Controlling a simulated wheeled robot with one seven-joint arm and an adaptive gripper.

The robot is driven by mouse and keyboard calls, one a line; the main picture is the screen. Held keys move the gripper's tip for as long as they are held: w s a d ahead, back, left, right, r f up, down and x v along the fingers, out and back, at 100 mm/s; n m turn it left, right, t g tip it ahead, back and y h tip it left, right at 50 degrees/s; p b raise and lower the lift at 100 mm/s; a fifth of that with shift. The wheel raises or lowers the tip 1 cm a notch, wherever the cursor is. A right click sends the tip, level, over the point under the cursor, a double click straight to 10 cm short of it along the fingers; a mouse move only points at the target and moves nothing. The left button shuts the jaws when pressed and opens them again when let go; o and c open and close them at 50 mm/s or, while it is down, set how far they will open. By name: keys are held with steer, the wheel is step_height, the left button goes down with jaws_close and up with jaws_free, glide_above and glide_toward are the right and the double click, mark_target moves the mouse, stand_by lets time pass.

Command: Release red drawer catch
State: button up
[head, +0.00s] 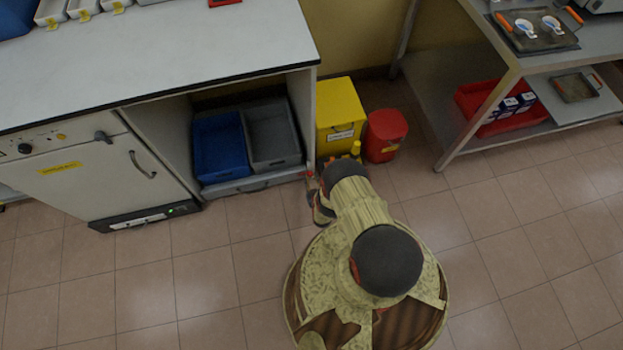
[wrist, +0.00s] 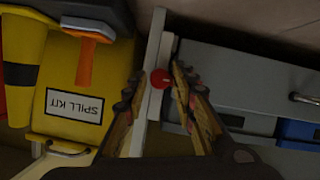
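The red drawer catch (wrist: 161,78) is a small round red knob on the pale upright edge of the cabinet. It also shows as a small red dot in the head view (head: 309,174), at the right end of the low grey drawer (head: 254,184). My gripper (wrist: 157,73) is open, with one finger on each side of the catch in the wrist view. I cannot tell whether either finger touches it. In the head view my arm mostly hides the gripper. The drawer front (wrist: 235,80) lies right of the catch in the wrist view and looks closed.
A yellow spill kit box (head: 339,112) and a red bin (head: 385,135) stand close right of the cabinet. A blue bin (head: 219,147) and a grey bin (head: 271,136) sit above the drawer. The tiled floor in front is clear.

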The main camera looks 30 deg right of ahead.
steer(key=c, duration=0.6)
jaws_close()
steer(key=shift+m, duration=0.3)
steer(key=shift+s+d+m+y, duration=0.1)
steer(key=shift+d+m+y, duration=0.1)
steer(key=shift+m+y, duration=0.55)
steer(key=shift+m+t+y, duration=0.6)
steer(key=shift+m+y, duration=0.25)
steer(key=shift+m, duration=0.6)
steer(key=o, duration=1)
jaws_free()
